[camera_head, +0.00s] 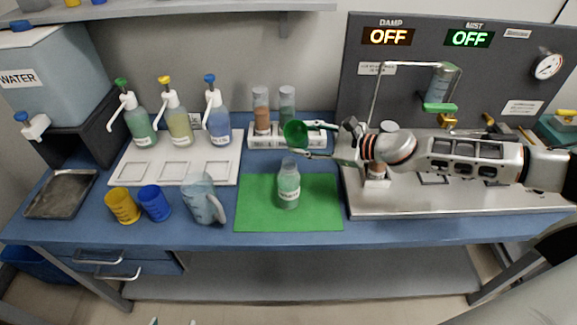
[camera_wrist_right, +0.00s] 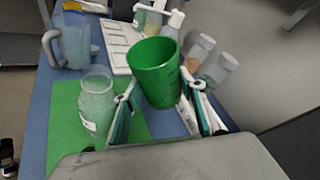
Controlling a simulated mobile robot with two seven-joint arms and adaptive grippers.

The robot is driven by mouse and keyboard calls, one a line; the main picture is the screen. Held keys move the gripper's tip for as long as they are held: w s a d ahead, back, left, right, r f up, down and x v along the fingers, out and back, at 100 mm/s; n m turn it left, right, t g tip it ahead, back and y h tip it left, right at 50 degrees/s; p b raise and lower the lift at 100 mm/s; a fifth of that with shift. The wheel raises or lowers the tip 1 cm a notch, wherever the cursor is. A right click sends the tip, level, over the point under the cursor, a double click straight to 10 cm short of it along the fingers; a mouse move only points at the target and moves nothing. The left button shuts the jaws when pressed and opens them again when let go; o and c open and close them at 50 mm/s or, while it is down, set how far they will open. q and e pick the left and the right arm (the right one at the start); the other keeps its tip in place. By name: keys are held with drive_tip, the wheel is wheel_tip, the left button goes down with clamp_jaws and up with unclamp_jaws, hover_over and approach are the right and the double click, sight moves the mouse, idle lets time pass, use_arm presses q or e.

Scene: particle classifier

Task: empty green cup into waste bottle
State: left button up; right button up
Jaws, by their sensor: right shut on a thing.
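The green cup (camera_head: 295,133) is held in my right gripper (camera_head: 312,140), which comes in from the right and is shut on it. The cup is in the air, tilted, a little behind and above the waste bottle (camera_head: 288,188). In the right wrist view the cup (camera_wrist_right: 155,72) sits between the fingers (camera_wrist_right: 158,108); I cannot make out any contents. The bottle is clear, labelled, holds pale green stuff and stands upright on the green mat (camera_head: 258,215). It also shows in the wrist view (camera_wrist_right: 97,105). Only two small tips of my left gripper (camera_head: 173,321) show at the bottom edge, apart.
Several pump bottles stand on a white tray (camera_head: 150,180) at left. A yellow cup (camera_head: 122,206), a blue cup (camera_head: 154,203) and a clear jug (camera_head: 203,198) are left of the mat. The damp/mist station (camera_head: 420,205) is at right.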

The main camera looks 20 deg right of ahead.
sight(301, 127)
drive_tip(key=shift+w+d+f+m+g+p, duration=0.15)
drive_tip(key=shift+w+f+m+g+p, duration=0.15)
drive_tip(key=shift+w+f+m+p, duration=0.25)
drive_tip(key=shift+w+m, duration=0.2)
drive_tip(key=shift+m, duration=0.05)
drive_tip(key=shift+w+r+m+g+y, duration=0.2)
drive_tip(key=shift+r+m+g, duration=0.15)
drive_tip(key=shift+r, duration=0.2)
drive_tip(key=shift+w+r+m+g+y, duration=0.15)
drive_tip(key=shift+r+m+g, duration=0.2)
drive_tip(key=shift+r, duration=0.2)
drive_tip(key=shift+w+d+r+m+g, duration=0.15)
drive_tip(key=shift+w+r+m+g, duration=0.1)
drive_tip(key=shift+m+g, duration=0.25)
